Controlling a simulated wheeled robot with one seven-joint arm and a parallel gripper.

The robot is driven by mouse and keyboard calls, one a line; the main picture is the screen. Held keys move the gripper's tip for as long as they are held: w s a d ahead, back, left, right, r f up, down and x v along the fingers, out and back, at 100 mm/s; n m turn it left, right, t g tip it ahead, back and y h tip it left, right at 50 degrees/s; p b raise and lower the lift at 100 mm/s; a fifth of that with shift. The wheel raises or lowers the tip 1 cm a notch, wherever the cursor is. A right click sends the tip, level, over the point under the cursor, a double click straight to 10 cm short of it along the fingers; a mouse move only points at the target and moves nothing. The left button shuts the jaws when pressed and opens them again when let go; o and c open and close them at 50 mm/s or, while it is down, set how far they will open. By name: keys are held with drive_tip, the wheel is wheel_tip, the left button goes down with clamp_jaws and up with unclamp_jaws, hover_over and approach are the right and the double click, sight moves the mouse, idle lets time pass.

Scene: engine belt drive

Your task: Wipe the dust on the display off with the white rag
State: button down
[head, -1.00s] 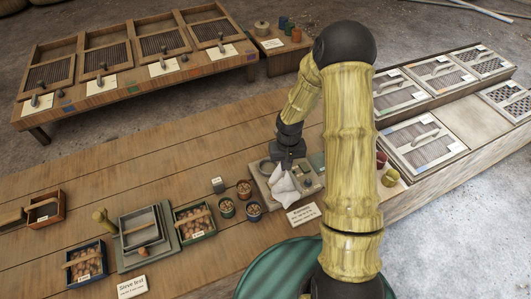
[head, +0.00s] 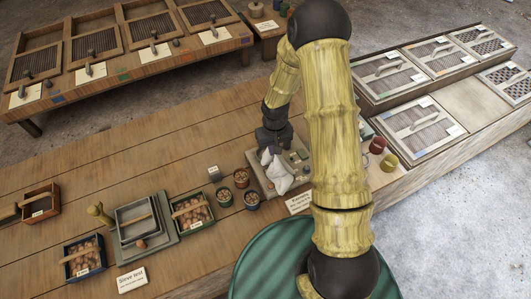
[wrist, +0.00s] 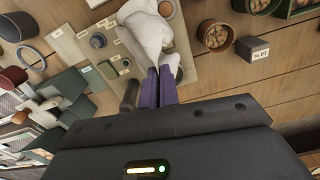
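The white rag (head: 281,175) is bunched up and hangs from my gripper (head: 268,152) over the beige board (head: 256,180) on the wooden table. In the wrist view the rag (wrist: 148,32) starts at the tips of the purple fingers of my gripper (wrist: 160,78). The fingers are close together with rag cloth at their tips. Whether the lower part of the rag touches the board cannot be told. No display or dust can be made out for certain. A small grey block with a white label (wrist: 253,48) stands beside the board; it also shows in the head view (head: 214,173).
Small round tubs of brown pieces (head: 241,178) stand left of the board. Sieve trays (head: 139,222) and boxes are further left. Red and yellow cups (head: 388,161) stand to the right, near lidded panels (head: 418,128). The bare table planks behind are clear.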

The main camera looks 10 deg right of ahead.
drive_tip(key=a, duration=0.1)
drive_tip(key=a+f+n, duration=0.1)
drive_tip(key=a, duration=0.1)
drive_tip(key=shift+s+f+n, duration=0.2)
drive_tip(key=shift+s+n, duration=0.05)
drive_tip(key=shift+n, duration=0.05)
drive_tip(key=shift+f, duration=0.15)
drive_tip(key=b, duration=0.7)
approach(277, 169)
drive_tip(key=a+f, duration=0.2)
drive_tip(key=s+a+f, duration=0.1)
drive_tip(key=a+f, duration=0.1)
drive_tip(key=shift+s+a+f, duration=0.1)
drive_tip(key=shift+a+f, duration=0.3)
drive_tip(key=c, duration=0.6)
unclamp_jaws()
